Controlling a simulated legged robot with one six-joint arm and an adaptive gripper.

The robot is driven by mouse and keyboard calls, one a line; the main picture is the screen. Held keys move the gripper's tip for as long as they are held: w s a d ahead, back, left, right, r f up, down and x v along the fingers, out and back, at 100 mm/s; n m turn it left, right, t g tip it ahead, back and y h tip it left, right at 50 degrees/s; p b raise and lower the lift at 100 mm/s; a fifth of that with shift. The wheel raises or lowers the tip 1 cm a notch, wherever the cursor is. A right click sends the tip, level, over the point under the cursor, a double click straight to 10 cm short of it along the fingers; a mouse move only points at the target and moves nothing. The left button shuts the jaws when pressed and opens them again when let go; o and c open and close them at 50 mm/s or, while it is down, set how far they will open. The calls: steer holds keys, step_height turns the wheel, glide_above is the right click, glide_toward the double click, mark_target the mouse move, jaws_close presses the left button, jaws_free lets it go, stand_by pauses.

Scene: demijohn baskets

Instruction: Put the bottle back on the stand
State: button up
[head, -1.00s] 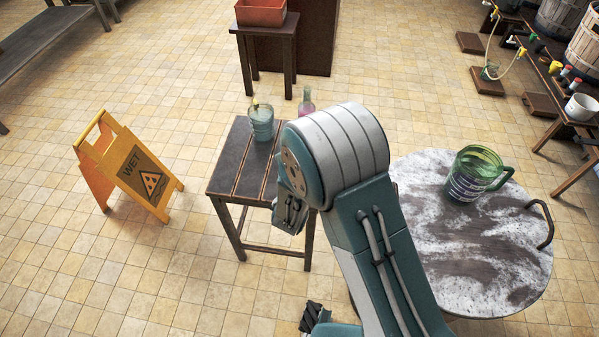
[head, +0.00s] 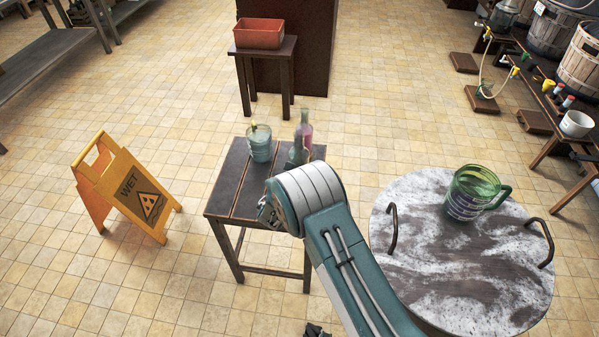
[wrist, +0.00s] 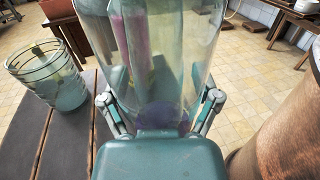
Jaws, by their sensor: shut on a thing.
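In the wrist view my gripper (wrist: 162,102) is shut on a large clear greenish bottle (wrist: 185,60), one finger on each side. A purple tint shows low in the bottle, and a pink shape shows through its glass. In the head view my arm hides the gripper. Greenish glass (head: 296,154) and a pink-tinted bottle (head: 305,132) show just beyond the arm, overlapping; I cannot tell which is held. They are at the right side of the dark slatted wooden stand (head: 232,195), which also shows in the wrist view (wrist: 30,140). Contact between bottle and stand is hidden.
A ribbed glass (head: 260,145) stands on the slatted top, left of the bottles. A round marbled table (head: 420,260) with a green jug (head: 466,195) is at right. A yellow wet-floor sign (head: 128,190) stands left. A red bin (head: 259,34) is behind.

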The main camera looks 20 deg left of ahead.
steer(key=shift+w+a+f, duration=0.4)
steer(key=shift+w+f, duration=0.2)
steer(key=shift+f, duration=0.2)
step_height(320, 180, down, 3)
steer(key=shift+w+f, duration=0.1)
steer(key=shift+f, duration=0.1)
steer(key=o, duration=1.1)
steer(key=s, duration=0.8)
steer(key=s+a, duration=0.1)
steer(key=s, duration=0.3)
steer(key=shift+r, duration=0.1)
